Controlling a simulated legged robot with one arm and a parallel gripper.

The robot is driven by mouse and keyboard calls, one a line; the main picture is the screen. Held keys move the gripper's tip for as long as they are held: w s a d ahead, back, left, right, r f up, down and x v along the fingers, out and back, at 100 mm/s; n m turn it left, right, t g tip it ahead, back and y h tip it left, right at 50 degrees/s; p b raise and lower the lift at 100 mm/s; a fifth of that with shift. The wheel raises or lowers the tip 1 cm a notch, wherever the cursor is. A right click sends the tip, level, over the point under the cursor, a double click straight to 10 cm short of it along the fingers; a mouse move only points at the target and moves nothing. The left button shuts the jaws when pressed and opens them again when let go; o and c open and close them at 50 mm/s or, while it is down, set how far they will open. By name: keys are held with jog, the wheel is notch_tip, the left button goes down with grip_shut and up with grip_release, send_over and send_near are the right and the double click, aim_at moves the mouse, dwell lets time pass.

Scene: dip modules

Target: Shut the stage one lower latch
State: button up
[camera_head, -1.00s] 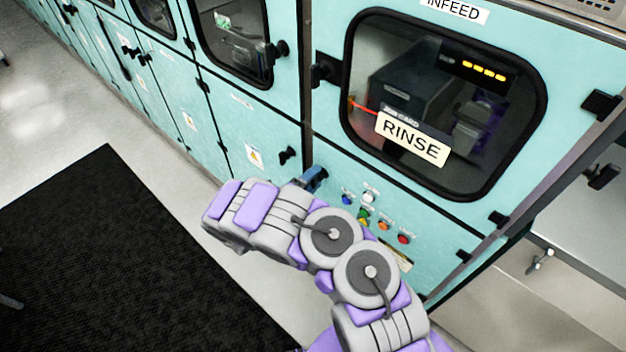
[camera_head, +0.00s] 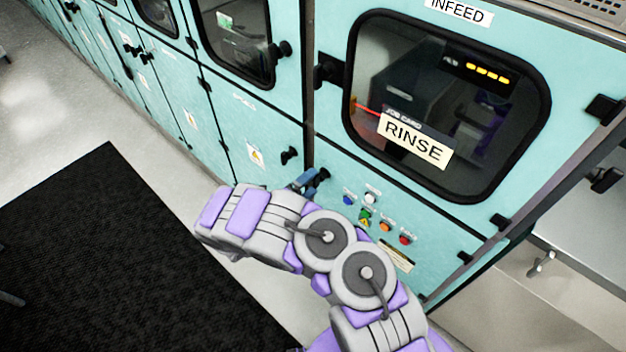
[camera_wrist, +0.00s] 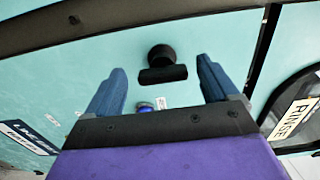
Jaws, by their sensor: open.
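A black latch (camera_wrist: 162,64) with a round hub and a flat bar stands on the turquoise lower panel. In the wrist view it sits between the two blue fingers of my gripper (camera_wrist: 160,72), with a gap on each side. In the head view my gripper (camera_head: 309,180) is at the left edge of the panel under the RINSE window, and the black latch (camera_head: 322,175) shows just beyond the fingers, partly hidden. My gripper is open and empty. I cannot tell how far the fingertips are from the panel.
Several coloured buttons (camera_head: 385,226) are right of my gripper; a blue button (camera_wrist: 145,106) shows between the fingers. Another black latch (camera_head: 289,155) is on the adjoining left panel. The RINSE window (camera_head: 447,105) is above. A black mat (camera_head: 110,250) lies on the floor at left.

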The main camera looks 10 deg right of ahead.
jog(key=p+v, duration=0.2)
jog(key=v, duration=1.3)
jog(key=shift+w+a, duration=0.1)
jog(key=s+d+r+m+g+h, duration=0.25)
jog(key=d+r+m+g, duration=0.85)
jog(key=d+r+m, duration=0.65)
jog(key=s+d+r+m+g+y+b, duration=0.2)
jog(key=s+d+r+m+g+y, duration=0.3)
jog(key=s+m, duration=0.65)
jog(key=s+a+r+m+t+y, duration=0.1)
jog(key=s+a+m+y, duration=0.3)
jog(key=s, duration=0.5)
jog(key=s+a+r+m+t+y, duration=0.2)
jog(key=s+a+m+y, duration=0.2)
jog(key=s+m+y, duration=0.4)
jog(key=shift+s+a+r+m+t+b, duration=0.2)
jog(key=shift+s+m+t+b, duration=0.15)
jog(key=shift+s+m, duration=0.75)
